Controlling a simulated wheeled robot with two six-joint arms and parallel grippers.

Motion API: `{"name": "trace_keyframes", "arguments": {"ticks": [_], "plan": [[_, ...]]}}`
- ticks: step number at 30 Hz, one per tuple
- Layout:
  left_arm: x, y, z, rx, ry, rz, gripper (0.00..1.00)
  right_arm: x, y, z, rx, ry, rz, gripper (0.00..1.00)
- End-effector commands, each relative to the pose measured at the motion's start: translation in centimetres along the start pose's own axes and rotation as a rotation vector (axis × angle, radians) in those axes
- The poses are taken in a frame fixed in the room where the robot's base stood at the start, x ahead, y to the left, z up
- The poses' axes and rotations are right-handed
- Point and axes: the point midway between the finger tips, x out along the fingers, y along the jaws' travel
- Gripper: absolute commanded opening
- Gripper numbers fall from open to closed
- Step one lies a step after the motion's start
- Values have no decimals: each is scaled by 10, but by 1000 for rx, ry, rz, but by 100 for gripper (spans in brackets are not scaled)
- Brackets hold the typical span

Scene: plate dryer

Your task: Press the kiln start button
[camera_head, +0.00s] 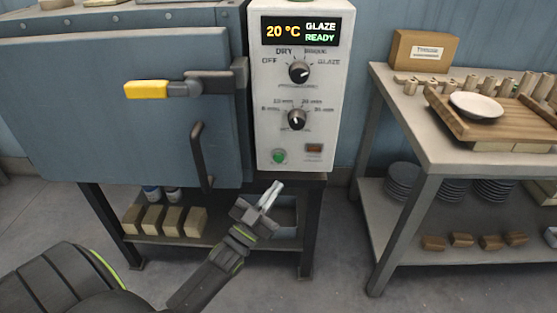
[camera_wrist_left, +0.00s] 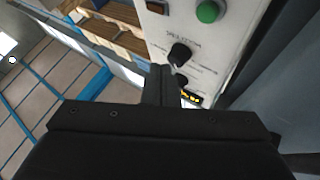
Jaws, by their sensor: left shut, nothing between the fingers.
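The kiln's control panel (camera_head: 300,95) is a white box with a display (camera_head: 300,31) reading 20 °C, GLAZE, READY. The green start button (camera_head: 279,156) is at its lower left, beside an orange-brown rectangular switch (camera_head: 314,148). The upper knob (camera_head: 299,72) and lower knob (camera_head: 296,118) sit above. My left gripper (camera_head: 273,193) is shut and empty, just below the panel's bottom edge and apart from the button. In the left wrist view the green button (camera_wrist_left: 208,11) is near the top, beyond the shut fingers (camera_wrist_left: 165,82). My right gripper is out of view.
The kiln door (camera_head: 120,110) is shut, with a yellow-ended latch (camera_head: 150,89) and a dark handle (camera_head: 201,155) left of the panel. A side table (camera_head: 450,130) at the right holds a wooden board (camera_head: 470,125) with a plate (camera_head: 476,105). Several blocks (camera_head: 155,219) lie under the kiln.

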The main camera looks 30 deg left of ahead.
Motion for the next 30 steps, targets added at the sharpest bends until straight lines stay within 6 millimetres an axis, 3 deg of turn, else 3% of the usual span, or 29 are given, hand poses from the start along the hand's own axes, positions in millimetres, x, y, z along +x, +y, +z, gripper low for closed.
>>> {"name": "trace_keyframes", "arguments": {"ticks": [15, 30], "plan": [[46, -33, 34, 3, 0, 1, 0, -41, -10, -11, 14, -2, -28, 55], [51, -38, 37, 1, -1, 0, 0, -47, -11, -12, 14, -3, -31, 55]]}}
